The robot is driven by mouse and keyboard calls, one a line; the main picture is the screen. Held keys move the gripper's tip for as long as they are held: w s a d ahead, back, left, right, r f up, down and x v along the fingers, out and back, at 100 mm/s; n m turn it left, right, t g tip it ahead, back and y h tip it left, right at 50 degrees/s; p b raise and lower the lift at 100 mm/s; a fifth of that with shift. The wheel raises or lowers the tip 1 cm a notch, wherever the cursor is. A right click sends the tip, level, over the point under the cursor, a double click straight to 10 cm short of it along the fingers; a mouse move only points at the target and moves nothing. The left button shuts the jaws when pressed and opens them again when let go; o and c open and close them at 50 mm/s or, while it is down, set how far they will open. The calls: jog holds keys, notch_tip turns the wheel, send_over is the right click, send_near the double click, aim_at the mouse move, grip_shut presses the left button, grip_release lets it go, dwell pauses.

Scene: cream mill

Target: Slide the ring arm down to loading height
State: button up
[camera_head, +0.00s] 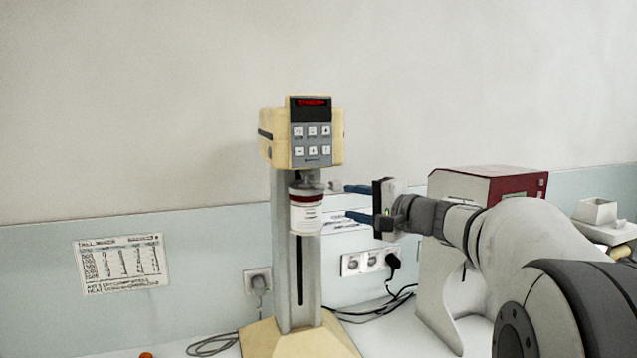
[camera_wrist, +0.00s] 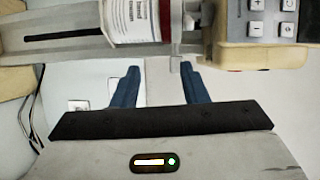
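The mill has a cream head (camera_head: 267,137) with a keypad and red display on top of a grey column (camera_head: 283,265) with a dark vertical slot. A white jar (camera_head: 305,220) with a dark red band hangs high on the column, just under the head; it also shows in the wrist view (camera_wrist: 136,20). The ring arm around the jar's top is hard to make out. A small grey knob (camera_head: 335,185) sticks out right of the jar. My gripper (camera_head: 345,201) is open, its blue fingers apart and pointing at the column. In the wrist view the knob's stem lies near the right fingertip; contact is unclear.
The mill's cream base (camera_head: 325,342) stands on the white bench. Wall sockets (camera_head: 370,262) and black cables (camera_head: 385,305) lie behind and right of it. A white and dark red machine (camera_head: 480,187) stands behind my arm. A printed chart (camera_head: 122,264) hangs on the left wall.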

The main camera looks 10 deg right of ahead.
aim_at(341, 188)
jog(key=shift+w+d+r+m+t, duration=0.15)
jog(key=shift+w+d+r+t, duration=0.15)
jog(key=shift+r, duration=0.2)
jog(key=shift+w+d+r+m+t, duration=0.2)
jog(key=shift+w+d+r, duration=0.1)
jog(key=shift+w+r, duration=0.15)
jog(key=p+x, duration=0.3)
jog(key=x, duration=0.4)
jog(key=shift+w+a, duration=0.1)
jog(key=shift+a, duration=0.1)
grip_shut()
